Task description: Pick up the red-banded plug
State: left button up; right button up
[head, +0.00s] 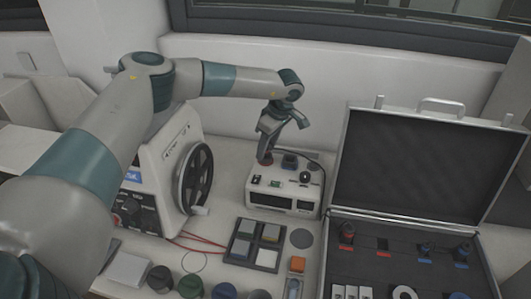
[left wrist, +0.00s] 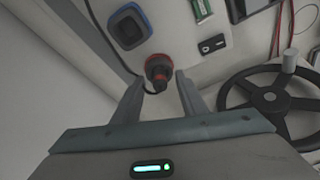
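A dark plug with a red band (left wrist: 158,70) stands on the top of a white box-shaped device (head: 285,190). In the head view only a little red of this plug (head: 265,162) shows below my left gripper (head: 266,150). In the left wrist view my left gripper (left wrist: 158,82) is open, its fingertips on either side of the plug. I see gaps between the fingers and the plug, so it is not gripped. My right gripper is not in view.
A blue-ringed dark socket (left wrist: 128,27) is beside the plug on the device. A machine with a black handwheel (head: 195,178) stands left of the device. A tray of square pads (head: 229,256) lies in front.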

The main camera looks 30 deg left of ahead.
pick_arm(q)
grip_shut()
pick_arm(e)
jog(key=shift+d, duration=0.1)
pick_arm(q)
jog(key=shift+r, duration=0.1)
